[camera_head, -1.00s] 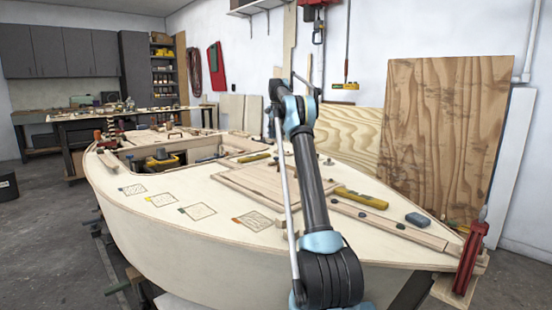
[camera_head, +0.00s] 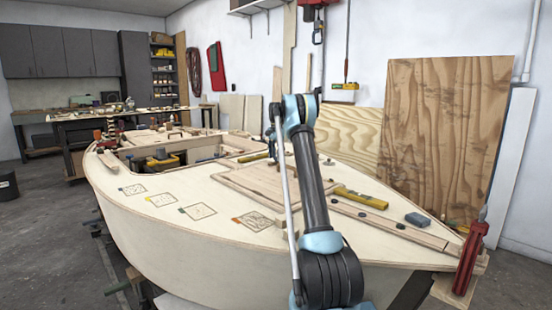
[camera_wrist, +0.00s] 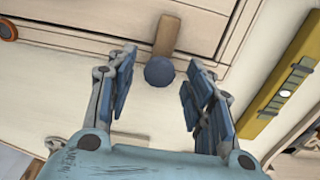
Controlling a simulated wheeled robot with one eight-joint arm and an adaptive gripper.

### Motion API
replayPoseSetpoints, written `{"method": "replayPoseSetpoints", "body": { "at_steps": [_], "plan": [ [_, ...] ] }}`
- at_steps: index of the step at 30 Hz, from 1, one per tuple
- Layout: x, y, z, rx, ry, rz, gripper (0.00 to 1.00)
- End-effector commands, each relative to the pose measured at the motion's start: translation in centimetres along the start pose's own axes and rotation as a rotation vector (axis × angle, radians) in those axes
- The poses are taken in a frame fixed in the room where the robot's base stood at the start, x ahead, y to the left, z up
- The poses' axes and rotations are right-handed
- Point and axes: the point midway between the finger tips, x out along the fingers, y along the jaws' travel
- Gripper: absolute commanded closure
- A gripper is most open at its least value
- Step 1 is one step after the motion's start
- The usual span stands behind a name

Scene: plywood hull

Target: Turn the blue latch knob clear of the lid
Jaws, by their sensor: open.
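In the wrist view the blue latch knob (camera_wrist: 159,71) is a round dark-blue disc at the near end of a short brown wooden latch bar (camera_wrist: 167,35). The bar reaches up over the edge of the pale wooden lid (camera_wrist: 90,18). My gripper (camera_wrist: 160,88) is open, its two blue-padded fingers spread left and right of the knob with clear gaps. I see no contact. In the head view the lid (camera_head: 262,183) lies on the deck behind my arm. The knob and my gripper are not clear there.
A yellow level (camera_wrist: 285,85) lies right of my gripper in the wrist view. An orange round thing (camera_wrist: 8,28) is at the upper left. In the head view a blue-grey block (camera_head: 418,219) and a red clamp (camera_head: 472,255) are on the right of the pale deck (camera_head: 160,205).

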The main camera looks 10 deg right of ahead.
Motion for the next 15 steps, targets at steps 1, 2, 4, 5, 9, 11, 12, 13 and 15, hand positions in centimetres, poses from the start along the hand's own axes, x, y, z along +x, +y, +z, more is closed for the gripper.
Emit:
{"method": "replayPoseSetpoints", "body": {
  "at_steps": [1, 2, 4, 5, 9, 11, 12, 13, 15],
  "plan": [
    [0.00, 0.00, 0.00, 0.000, 0.000, 0.000, 0.52],
    [0.00, 0.00, -0.01, 0.000, 0.000, 0.000, 0.52],
    [-0.01, 0.00, -0.01, 0.000, 0.000, 0.000, 0.52],
    [-0.01, 0.00, -0.01, 0.000, 0.000, 0.000, 0.55],
    [-0.02, 0.00, -0.02, 0.000, 0.000, 0.000, 0.86],
    [-0.02, -0.01, -0.02, 0.000, 0.000, 0.000, 0.97],
    [-0.02, -0.01, -0.02, 0.000, 0.000, 0.000, 0.97],
    [-0.02, -0.01, -0.03, 0.000, 0.000, -0.001, 0.97],
    [-0.03, -0.02, -0.03, -0.001, 0.000, -0.001, 0.97]
  ]
}}
